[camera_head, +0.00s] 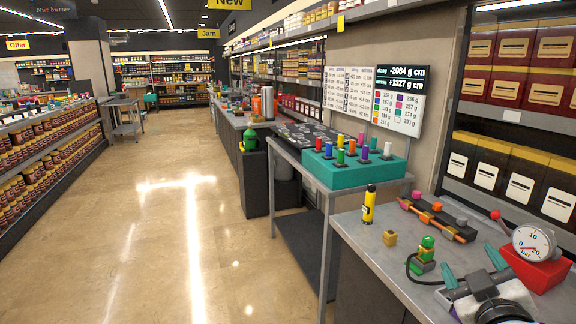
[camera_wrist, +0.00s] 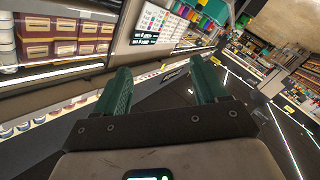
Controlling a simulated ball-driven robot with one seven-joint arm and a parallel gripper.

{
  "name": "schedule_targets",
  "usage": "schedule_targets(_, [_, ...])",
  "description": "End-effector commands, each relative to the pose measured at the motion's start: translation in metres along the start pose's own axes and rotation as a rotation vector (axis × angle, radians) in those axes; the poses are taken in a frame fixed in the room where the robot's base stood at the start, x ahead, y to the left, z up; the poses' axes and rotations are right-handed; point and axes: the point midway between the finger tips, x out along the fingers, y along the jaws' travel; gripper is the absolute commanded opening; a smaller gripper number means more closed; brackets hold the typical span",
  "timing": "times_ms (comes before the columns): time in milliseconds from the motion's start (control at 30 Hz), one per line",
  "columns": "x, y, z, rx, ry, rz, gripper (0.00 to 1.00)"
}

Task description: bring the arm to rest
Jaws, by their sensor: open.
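My gripper (camera_head: 468,260) shows at the lower right of the head view, over or in front of the near grey bench; its exact height above the bench is hard to tell. Its two teal fingers stand apart with nothing between them. In the wrist view my gripper (camera_wrist: 160,68) is open and empty, with shelves and the shop aisle behind it, and the picture is tilted. The dark round part of my arm (camera_head: 500,310) shows at the bottom edge of the head view. Most of the arm is out of view.
A teal block (camera_head: 350,175) holds coloured cylinders. The aisle floor (camera_head: 150,235) is clear.

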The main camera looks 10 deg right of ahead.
Motion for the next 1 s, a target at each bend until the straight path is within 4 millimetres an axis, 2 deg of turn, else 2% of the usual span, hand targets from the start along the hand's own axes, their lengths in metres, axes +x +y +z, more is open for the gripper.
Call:
schedule_targets(33, [-0.007,-0.027,0.024,0.04,-0.075,-0.076,0.72])
schedule_targets(133, [-0.026,-0.074,0.072,0.112,-0.235,-0.213,0.72])
schedule_targets(200, [-0.046,-0.105,0.103,0.152,-0.35,-0.304,0.72])
schedule_targets(267, [-0.066,-0.129,0.13,0.179,-0.452,-0.378,0.72])
schedule_targets(300, [-0.082,-0.143,0.148,0.195,-0.521,-0.425,0.72])
schedule_targets(433, [-0.141,-0.182,0.202,0.221,-0.756,-0.566,0.72])
schedule_targets(500, [-0.175,-0.195,0.228,0.223,-0.879,-0.628,0.72])
schedule_targets(600, [-0.217,-0.204,0.257,0.214,-1.03,-0.694,0.72])
schedule_targets(700, [-0.248,-0.205,0.276,0.2,-1.141,-0.733,0.72])
schedule_targets(833, [-0.269,-0.205,0.287,0.189,-1.214,-0.756,0.72])
schedule_targets(1000, [-0.272,-0.204,0.289,0.188,-1.226,-0.758,0.72])
